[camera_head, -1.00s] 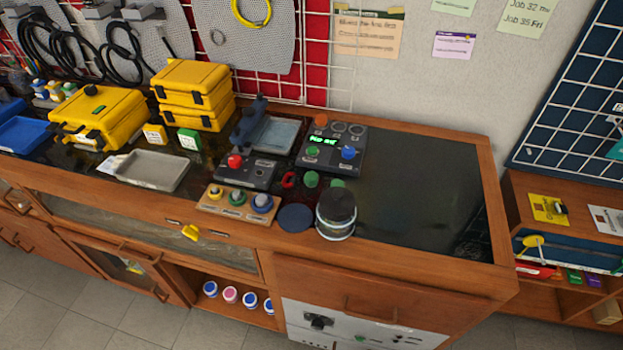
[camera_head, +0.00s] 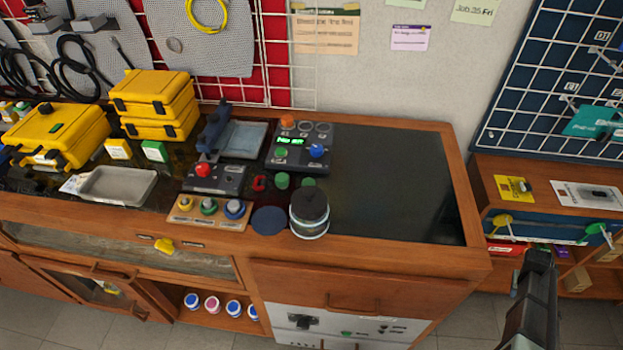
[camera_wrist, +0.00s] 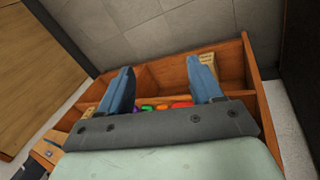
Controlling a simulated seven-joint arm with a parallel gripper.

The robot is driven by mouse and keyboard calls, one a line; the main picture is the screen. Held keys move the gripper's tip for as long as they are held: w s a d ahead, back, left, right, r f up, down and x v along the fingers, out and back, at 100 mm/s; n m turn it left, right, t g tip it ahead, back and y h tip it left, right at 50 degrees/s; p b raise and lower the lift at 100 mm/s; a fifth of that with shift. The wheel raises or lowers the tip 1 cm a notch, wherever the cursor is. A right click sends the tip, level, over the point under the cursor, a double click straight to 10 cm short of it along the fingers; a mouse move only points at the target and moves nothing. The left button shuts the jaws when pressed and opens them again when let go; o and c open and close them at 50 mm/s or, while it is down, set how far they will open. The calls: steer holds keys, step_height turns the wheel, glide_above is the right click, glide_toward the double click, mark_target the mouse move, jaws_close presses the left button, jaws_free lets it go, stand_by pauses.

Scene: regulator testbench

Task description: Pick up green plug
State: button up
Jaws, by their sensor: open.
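A wooden block (camera_head: 183,218) on the bench holds a row of round plug-like pieces, with a green one (camera_head: 209,206) in the middle between a yellow one and a blue one. Two more small green pieces, one (camera_head: 282,181) and another (camera_head: 308,184), stand behind the dark-lidded jar; I cannot tell which is the green plug. My gripper (camera_wrist: 160,66) is open and empty in the wrist view, its two blue fingers apart above an open wooden shelf. In the head view my dark arm end shows at the lower right, far from the bench's green pieces.
A jar (camera_head: 310,222) and a dark round disc (camera_head: 269,221) stand beside the wooden block. A control box (camera_head: 300,160) and a red-button box (camera_head: 203,178) are behind. The bench's dark right top (camera_head: 390,185) is clear. A wooden shelf unit (camera_head: 481,190) stands at right.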

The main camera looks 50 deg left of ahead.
steer(key=w+a+r+n+t, duration=0.1)
steer(key=w+a+r+t, duration=0.1)
steer(key=w+a+r, duration=0.55)
steer(key=w+a+r+n+t, duration=0.1)
steer(key=w+a+r+t, duration=0.3)
steer(key=r, duration=0.6)
steer(key=w+a+r+n+g, duration=0.1)
steer(key=w+a+r, duration=0.3)
steer(key=w+r, duration=0.4)
steer(key=s+a+r+y, duration=0.1)
steer(key=s+a+r, duration=0.1)
steer(key=a+r, duration=0.6)
steer(key=s+a+r+n+g+y, duration=0.1)
steer(key=s+a+r+y, duration=0.15)
steer(key=s+a, duration=1.15)
step_height(320, 180, up, 9)
steer(key=n+g, duration=0.5)
steer(key=g, duration=0.2)
glide_above(282, 178)
steer(key=shift+h, duration=0.25)
step_height(282, 178, down, 14)
steer(key=shift+r, duration=0.25)
